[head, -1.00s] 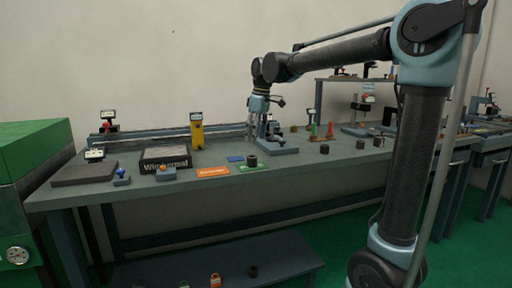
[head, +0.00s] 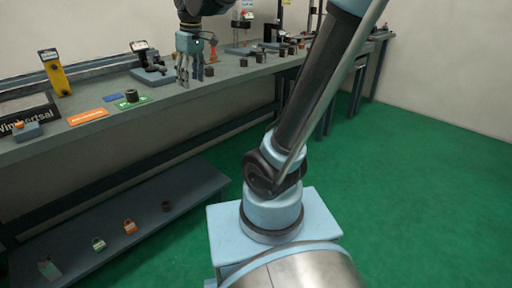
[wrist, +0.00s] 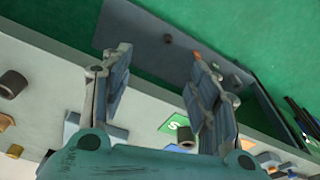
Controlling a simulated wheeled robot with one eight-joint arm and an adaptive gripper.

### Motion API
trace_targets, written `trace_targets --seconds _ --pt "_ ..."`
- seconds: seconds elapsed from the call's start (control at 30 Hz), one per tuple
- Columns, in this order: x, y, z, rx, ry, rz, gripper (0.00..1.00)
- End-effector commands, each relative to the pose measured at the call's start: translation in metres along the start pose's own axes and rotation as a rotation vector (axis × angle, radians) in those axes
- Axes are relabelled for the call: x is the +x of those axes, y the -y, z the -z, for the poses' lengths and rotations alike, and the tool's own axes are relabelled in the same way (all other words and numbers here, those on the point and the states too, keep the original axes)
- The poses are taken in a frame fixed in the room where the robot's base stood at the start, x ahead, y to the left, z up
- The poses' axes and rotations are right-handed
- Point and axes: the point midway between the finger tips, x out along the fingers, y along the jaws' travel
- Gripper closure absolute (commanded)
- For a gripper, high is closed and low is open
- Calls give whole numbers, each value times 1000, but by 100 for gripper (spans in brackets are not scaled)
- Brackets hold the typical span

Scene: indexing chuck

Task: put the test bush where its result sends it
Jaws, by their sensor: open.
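Several dark bushes are in view; I cannot tell which is the test bush. One dark bush (head: 131,96) stands on a green card (head: 128,106) on the bench. Another bush (head: 167,206) sits on the lower shelf, and more, such as this bush (head: 243,62), stand along the bench to the right. My gripper (head: 184,84) points down over the bench, right of the green card, open. In the wrist view my gripper (wrist: 160,60) has its fingers apart with no bush between them. A bush (wrist: 12,83) shows at the left there.
An orange card (head: 88,116) lies left of the green one, with a small blue card (head: 113,97) behind. Green floor is free at right.

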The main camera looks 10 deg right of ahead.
Motion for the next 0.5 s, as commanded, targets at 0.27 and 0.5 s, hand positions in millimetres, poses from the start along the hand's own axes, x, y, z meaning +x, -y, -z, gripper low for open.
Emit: trace_targets --seconds 0.27,0.5 --pt "46 -16 -117 289 -7 -51 45" --pt "98 -12 -206 536 -17 -95 45"
